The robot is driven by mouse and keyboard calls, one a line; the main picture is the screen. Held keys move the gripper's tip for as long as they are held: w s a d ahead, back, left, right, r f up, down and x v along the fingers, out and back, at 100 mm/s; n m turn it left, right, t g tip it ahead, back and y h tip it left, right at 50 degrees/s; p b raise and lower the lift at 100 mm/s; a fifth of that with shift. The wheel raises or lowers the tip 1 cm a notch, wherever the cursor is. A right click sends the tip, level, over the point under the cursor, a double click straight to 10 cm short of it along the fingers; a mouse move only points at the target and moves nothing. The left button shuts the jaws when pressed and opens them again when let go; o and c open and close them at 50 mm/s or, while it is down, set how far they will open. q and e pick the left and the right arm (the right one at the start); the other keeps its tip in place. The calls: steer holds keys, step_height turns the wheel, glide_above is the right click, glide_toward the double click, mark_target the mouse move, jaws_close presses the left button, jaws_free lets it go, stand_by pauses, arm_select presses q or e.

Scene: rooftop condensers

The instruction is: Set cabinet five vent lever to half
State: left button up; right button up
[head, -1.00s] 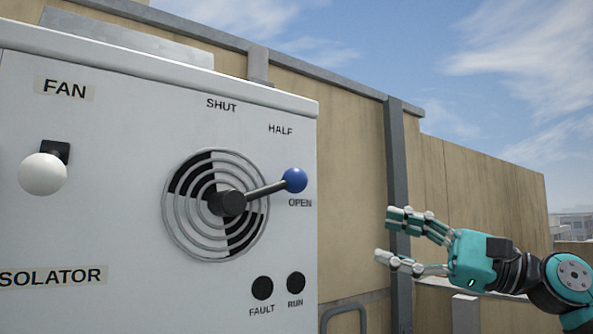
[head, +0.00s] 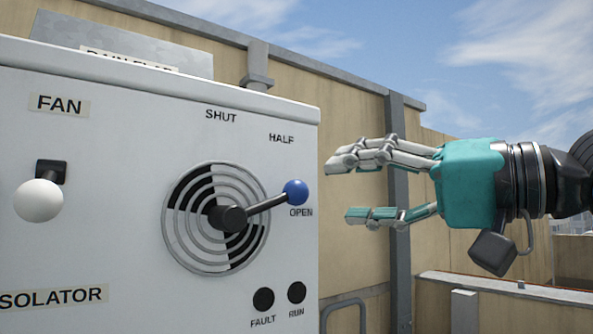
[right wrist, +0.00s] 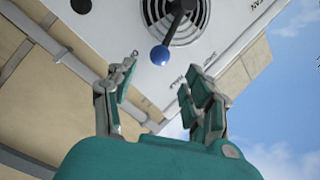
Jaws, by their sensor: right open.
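The vent lever (head: 268,204) is a dark arm with a blue ball knob (head: 295,192) on a round louvred vent (head: 200,240) on the white cabinet (head: 120,240). The lever points right and slightly up, with its knob just above the OPEN label (head: 301,212). The HALF label (head: 281,139) is higher up, and SHUT (head: 221,115) is above the vent. My right gripper (head: 337,192) is open and empty, to the right of the knob and apart from it. In the right wrist view the blue knob (right wrist: 159,55) shows beyond the open fingers (right wrist: 152,85). My left gripper is not in view.
A white fan knob (head: 38,201) sticks out at the cabinet's left. FAULT (head: 263,299) and RUN (head: 297,292) dark round lamps are below the vent. A tan wall (head: 355,110) with a grey post stands behind. Open air lies right of the cabinet.

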mark_target(308, 193)
steer(key=p+x, duration=0.2)
steer(key=x, duration=0.6)
steer(key=shift+w+a, duration=0.1)
steer(key=shift+c, duration=0.2)
jaws_close()
steer(key=shift+w+a+f, duration=0.1)
steer(key=shift+w+a, duration=0.2)
steer(key=shift+a, duration=0.25)
stand_by(0.4)
